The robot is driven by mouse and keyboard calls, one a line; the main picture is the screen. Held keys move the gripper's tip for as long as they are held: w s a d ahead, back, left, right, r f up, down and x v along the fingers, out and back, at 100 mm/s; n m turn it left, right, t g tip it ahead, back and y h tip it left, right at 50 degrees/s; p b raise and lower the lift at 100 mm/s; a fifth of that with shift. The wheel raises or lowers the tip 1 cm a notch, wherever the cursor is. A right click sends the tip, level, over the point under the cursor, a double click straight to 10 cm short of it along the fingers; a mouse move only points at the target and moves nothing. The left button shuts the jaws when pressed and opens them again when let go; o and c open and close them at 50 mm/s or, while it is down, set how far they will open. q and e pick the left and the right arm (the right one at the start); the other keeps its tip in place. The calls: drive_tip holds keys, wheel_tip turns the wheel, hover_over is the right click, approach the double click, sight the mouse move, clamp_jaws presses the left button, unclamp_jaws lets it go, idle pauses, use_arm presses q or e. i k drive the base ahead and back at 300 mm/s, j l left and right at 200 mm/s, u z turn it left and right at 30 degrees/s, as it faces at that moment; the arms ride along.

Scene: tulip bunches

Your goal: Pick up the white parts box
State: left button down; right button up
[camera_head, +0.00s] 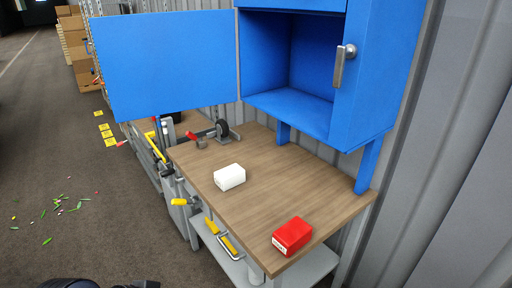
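The white parts box (229,177) is a small block. It lies on the brown wooden top of the workbench (265,195), left of the middle and near the bench's left edge. Nothing touches it and its top is clear. Neither of my grippers can be made out in the head view. Only some dark parts, probably mine, show at the bottom left edge.
A red box (292,236) sits near the bench's front corner. A blue cabinet (322,75) with its door (165,62) swung open stands over the back. Clamps and yellow-handled tools (211,226) hang along the bench's left side. Small coloured bits (60,205) litter the floor.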

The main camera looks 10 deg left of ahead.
sight(226, 178)
drive_tip(key=i+j, duration=0.15)
drive_tip(key=j, duration=0.25)
drive_tip(key=i+j+z, duration=0.1)
drive_tip(key=j, duration=0.3)
drive_tip(key=i+j, duration=0.25)
drive_tip(key=j, duration=0.2)
drive_tip(key=i+j, duration=0.15)
drive_tip(key=j, duration=0.25)
drive_tip(key=i+j+z, duration=0.1)
drive_tip(key=j, duration=0.3)
drive_tip(key=i+j, duration=0.25)
drive_tip(key=j, duration=0.2)
drive_tip(key=i+j+z, duration=0.1)
drive_tip(key=j, duration=0.3)
drive_tip(key=i+j, duration=0.15)
drive_tip(key=j, duration=0.3)
